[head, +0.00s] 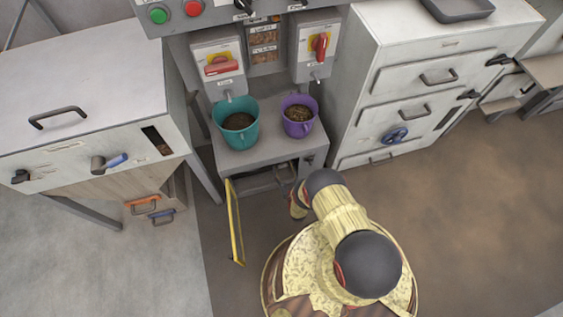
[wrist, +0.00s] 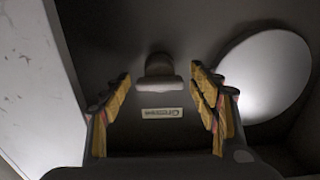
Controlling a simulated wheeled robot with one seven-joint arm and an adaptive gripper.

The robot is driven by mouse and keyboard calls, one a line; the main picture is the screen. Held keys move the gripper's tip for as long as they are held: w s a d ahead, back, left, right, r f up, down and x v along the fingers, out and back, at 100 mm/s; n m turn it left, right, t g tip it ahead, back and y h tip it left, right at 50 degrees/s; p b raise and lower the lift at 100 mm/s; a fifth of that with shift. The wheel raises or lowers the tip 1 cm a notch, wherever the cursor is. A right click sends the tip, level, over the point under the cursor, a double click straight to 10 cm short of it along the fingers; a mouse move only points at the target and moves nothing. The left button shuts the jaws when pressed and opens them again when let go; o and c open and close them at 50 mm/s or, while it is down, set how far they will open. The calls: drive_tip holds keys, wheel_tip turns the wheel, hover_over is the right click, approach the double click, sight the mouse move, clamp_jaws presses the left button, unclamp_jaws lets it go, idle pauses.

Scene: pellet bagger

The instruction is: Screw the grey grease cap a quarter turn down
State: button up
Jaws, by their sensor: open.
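The grey grease cap (wrist: 159,72) shows in the wrist view as a rounded knob with a wider lower rim, on a dark surface. A small label (wrist: 161,114), hard to read, sits just below it in the picture. My gripper (wrist: 161,86) is open, with one yellow-padded finger on each side of the cap in the picture. I see no finger touching the cap, and I cannot tell how far away it is. In the head view my arm reaches to the opening under the bench, where the cap is hidden.
A yellow-edged door (head: 235,222) stands open left of my arm. A teal bucket (head: 237,123) and a purple bucket (head: 299,116) stand on the bench above. The wrist view shows a pale disc (wrist: 264,75) at right and a white panel (wrist: 40,80) at left.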

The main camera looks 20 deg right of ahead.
drive_tip(key=c, duration=0.4)
drive_tip(key=c, duration=0.7)
drive_tip(key=shift+c, duration=0.5)
drive_tip(key=shift+m, duration=0.4)
drive_tip(key=m, duration=0.3)
drive_tip(key=shift+d+m, duration=0.1)
drive_tip(key=shift+m, duration=0.2)
drive_tip(key=m, duration=0.4)
drive_tip(key=shift+d+m, duration=0.1)
drive_tip(key=shift+m, duration=0.2)
drive_tip(key=m, duration=0.4)
drive_tip(key=shift+f+m, duration=0.15)
drive_tip(key=shift+m, duration=0.15)
drive_tip(key=shift+f+m, duration=0.1)
drive_tip(key=shift+m, duration=1.9)
drive_tip(key=shift+d, duration=0.1)
